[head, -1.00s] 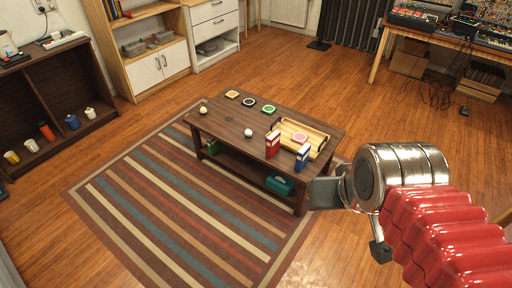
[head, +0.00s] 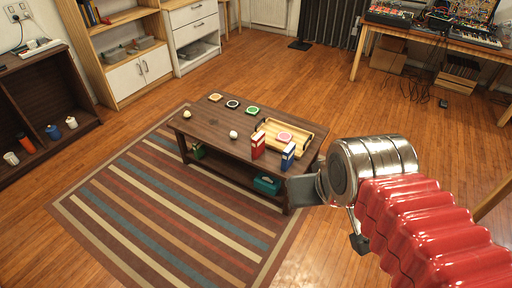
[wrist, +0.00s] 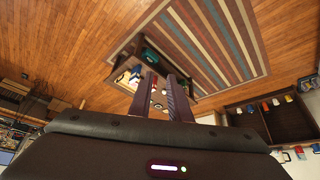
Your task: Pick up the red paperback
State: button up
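The red paperback (head: 258,146) stands upright near the front edge of the low dark wooden coffee table (head: 212,139), beside a blue book (head: 288,155). My gripper (head: 304,190) is in the air at the right, overlapping the table's right front corner in the picture; one dark grey finger shows there. In the wrist view my gripper (wrist: 162,77) has its two fingers apart with nothing held between them. The table shows beyond the fingers there, partly hidden by them, and its things are too small to tell apart surely.
A wooden tray (head: 265,124) with a pink coaster (head: 285,137) lies behind the books. Several coasters and two small pale balls are on the table. A teal box (head: 267,184) is on its lower shelf. The striped rug (head: 165,215) in front is clear.

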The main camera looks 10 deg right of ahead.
aim_at(258, 142)
jog(key=z, duration=1.05)
jog(key=i, duration=1.75)
jog(key=u, duration=0.9)
